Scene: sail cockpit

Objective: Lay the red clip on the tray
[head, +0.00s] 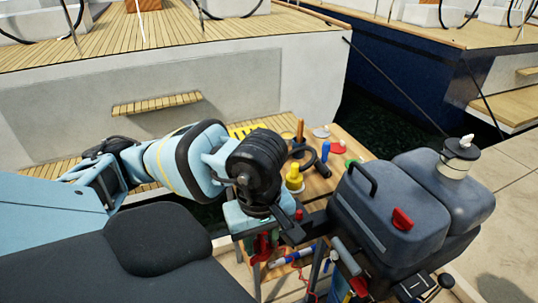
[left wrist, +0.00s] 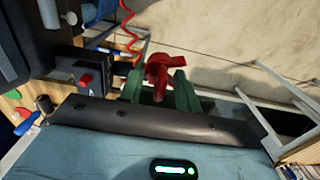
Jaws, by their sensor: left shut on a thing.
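The red clip (left wrist: 160,72) shows in the left wrist view between the two green fingers of my left gripper (left wrist: 158,88), which is shut on it. In the head view my left gripper (head: 286,230) is low beside the small wooden table, at the near side of the dark grey canisters. Its fingertips are hard to make out there, and I cannot tell the clip from other red items below. I cannot make out a distinct tray in either view. My right gripper is not in view.
A wooden table (head: 318,184) holds a yellow bottle (head: 294,178), a blue item (head: 325,152) and other small things. A red coiled cord (left wrist: 134,35) hangs near the gripper.

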